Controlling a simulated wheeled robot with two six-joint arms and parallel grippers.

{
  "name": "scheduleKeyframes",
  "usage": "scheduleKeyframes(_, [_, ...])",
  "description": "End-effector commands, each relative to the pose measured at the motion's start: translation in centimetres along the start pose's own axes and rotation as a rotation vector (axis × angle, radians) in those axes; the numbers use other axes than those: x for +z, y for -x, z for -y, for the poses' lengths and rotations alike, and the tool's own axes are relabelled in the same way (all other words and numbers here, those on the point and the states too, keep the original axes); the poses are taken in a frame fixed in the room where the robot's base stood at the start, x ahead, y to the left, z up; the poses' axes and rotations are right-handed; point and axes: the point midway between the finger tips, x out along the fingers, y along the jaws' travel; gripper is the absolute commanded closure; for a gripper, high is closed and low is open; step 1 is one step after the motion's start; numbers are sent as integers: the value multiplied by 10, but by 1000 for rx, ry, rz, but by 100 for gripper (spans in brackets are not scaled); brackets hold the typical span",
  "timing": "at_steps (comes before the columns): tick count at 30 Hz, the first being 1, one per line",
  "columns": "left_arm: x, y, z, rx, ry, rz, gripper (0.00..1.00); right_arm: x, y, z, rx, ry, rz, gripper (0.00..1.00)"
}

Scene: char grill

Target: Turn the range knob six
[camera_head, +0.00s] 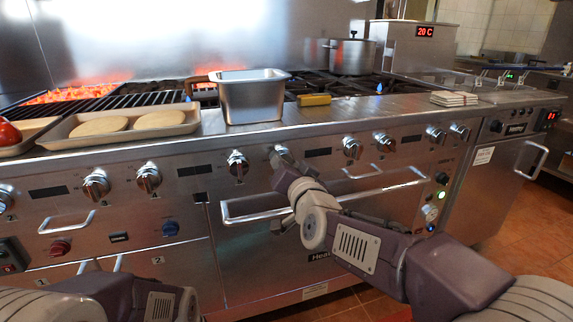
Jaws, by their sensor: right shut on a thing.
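A row of silver range knobs runs along the front panel of the steel range. My right gripper (284,163) reaches up to the panel and is shut on one range knob (279,152), just right of a dark-based knob (238,163). The fingers and wrist hide most of the held knob, so its angle is unclear. I cannot read a number that marks it as six. Part of my left arm shows at the bottom left, but its gripper is not in view.
An oven door handle (250,216) juts out below the held knob. More knobs (352,147) sit to the right. Above stand a steel pan (252,98), a tray (70,139) with flat breads, a yellow block (314,100) and a pot (351,57).

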Motion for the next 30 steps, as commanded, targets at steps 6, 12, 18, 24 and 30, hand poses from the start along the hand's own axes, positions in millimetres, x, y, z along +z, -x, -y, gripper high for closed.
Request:
scheduleKeyframes(6, [0, 0, 0, 0, 0, 0, 64, 1, 0, 0, 0, 1, 2, 34])
scheduleKeyframes(12, [0, 0, 0, 0, 0, 0, 64, 0, 1, 0, 0, 1, 1, 34])
scheduleKeyframes(18, [-1, 10, 0, 0, 0, 0, 64, -3, 24, 2, -1, 1, 1, 34])
scheduleKeyframes(24, [-3, 26, 0, 0, 0, 0, 64, -3, 66, 3, -2, 1, 2, 34])
scheduleKeyframes(30, [-3, 32, -1, 0, 0, 0, 64, 0, 89, 1, -1, 0, 2, 34])
